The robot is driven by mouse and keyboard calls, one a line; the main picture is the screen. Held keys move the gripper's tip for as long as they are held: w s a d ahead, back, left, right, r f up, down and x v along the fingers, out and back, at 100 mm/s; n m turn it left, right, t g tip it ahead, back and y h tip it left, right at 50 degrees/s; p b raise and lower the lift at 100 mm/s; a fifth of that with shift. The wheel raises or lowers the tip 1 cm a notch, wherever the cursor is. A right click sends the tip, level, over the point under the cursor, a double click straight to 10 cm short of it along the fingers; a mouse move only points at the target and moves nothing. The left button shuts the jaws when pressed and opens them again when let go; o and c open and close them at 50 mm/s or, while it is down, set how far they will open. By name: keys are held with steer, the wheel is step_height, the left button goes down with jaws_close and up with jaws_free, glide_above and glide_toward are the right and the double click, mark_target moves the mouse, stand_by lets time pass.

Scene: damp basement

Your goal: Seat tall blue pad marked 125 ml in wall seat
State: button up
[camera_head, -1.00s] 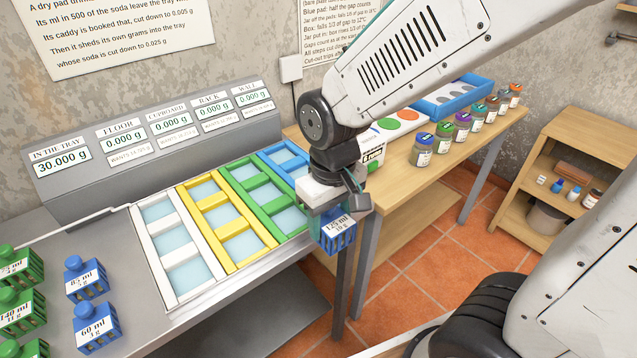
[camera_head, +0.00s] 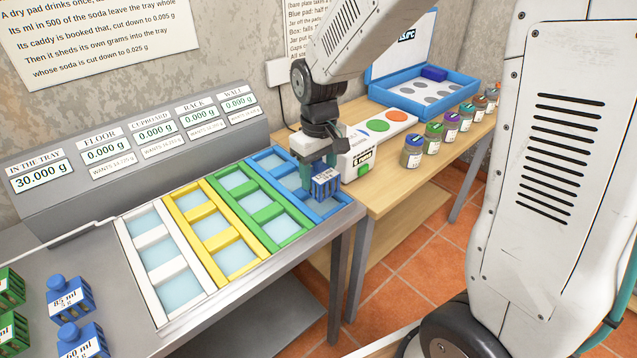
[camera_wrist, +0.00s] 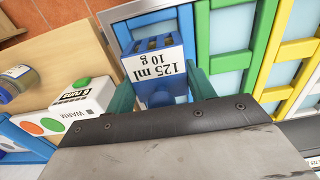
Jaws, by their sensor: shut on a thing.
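The blue pad marked 125 ml, 10 g (camera_head: 326,184) is held upright in my gripper (camera_head: 318,177), over the near end of the blue frame (camera_head: 265,153). The blue frame is the rightmost of the coloured frames, nearest the display labelled WALL (camera_head: 237,101), which reads 0.000 g. In the wrist view the pad (camera_wrist: 154,66) sits between the teal fingers of my gripper (camera_wrist: 161,92), its label facing the camera. The blue frame's rim (camera_wrist: 150,17) shows beyond it. The pad hides part of the frame, and I cannot tell whether its bottom touches it.
Green (camera_head: 291,236), yellow (camera_head: 240,265) and white frames (camera_head: 183,309) lie to the left. Other blue pads (camera_head: 70,298) stand at front left. A white box with a green button (camera_head: 365,168) stands close right of my gripper. Several jars (camera_head: 432,138) line the wooden table.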

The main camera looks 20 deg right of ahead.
mark_target(318, 187)
steer(key=shift+f, duration=1.7)
steer(key=shift+f, duration=0.1)
steer(key=shift+f, duration=0.5)
steer(key=o, duration=1)
